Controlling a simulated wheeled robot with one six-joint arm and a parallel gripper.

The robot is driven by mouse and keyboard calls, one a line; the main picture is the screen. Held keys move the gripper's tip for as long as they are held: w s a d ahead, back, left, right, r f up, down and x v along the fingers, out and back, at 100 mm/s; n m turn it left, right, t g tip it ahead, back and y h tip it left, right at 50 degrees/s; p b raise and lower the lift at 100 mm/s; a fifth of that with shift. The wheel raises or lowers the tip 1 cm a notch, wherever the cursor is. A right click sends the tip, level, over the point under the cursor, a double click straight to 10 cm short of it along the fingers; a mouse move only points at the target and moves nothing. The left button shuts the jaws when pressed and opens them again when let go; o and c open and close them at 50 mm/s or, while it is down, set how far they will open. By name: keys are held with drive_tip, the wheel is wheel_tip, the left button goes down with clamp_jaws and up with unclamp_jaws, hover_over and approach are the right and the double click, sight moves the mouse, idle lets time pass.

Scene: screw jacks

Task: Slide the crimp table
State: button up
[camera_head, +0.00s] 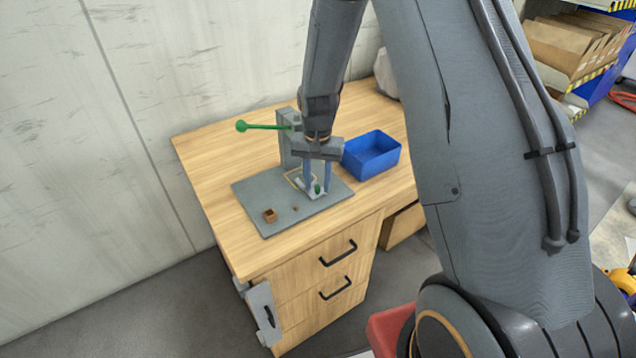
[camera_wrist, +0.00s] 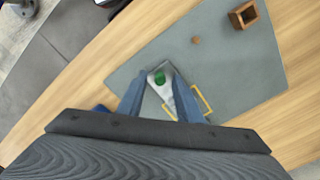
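A small pale grey sliding piece, which looks like the crimp table (camera_head: 310,189), sits on a grey base plate (camera_head: 250,194) and carries a green knob (camera_head: 317,188). In the wrist view the pale piece (camera_wrist: 167,92) and its green knob (camera_wrist: 160,78) lie between my fingers. My gripper (camera_head: 317,188) points down over the piece, its two blue fingers apart, one on each side. In the wrist view my gripper (camera_wrist: 160,76) looks open, and I cannot tell whether a finger touches the piece. A grey press column (camera_head: 289,150) with a green ball-ended lever (camera_head: 262,127) stands behind it.
A yellow outline (camera_wrist: 203,99) lies beside the piece. A small open brown box (camera_head: 270,215) and a tiny brown part (camera_head: 295,209) sit on the base plate. A blue bin (camera_head: 371,157) stands right on the wooden desk (camera_head: 215,150). The desk's front left is clear.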

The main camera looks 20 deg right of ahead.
sight(317, 185)
wheel_tip(317, 185, up, 7)
drive_tip(key=shift+f+b, duration=0.2)
drive_tip(key=shift+b, duration=0.5)
drive_tip(key=shift+r, duration=0.35)
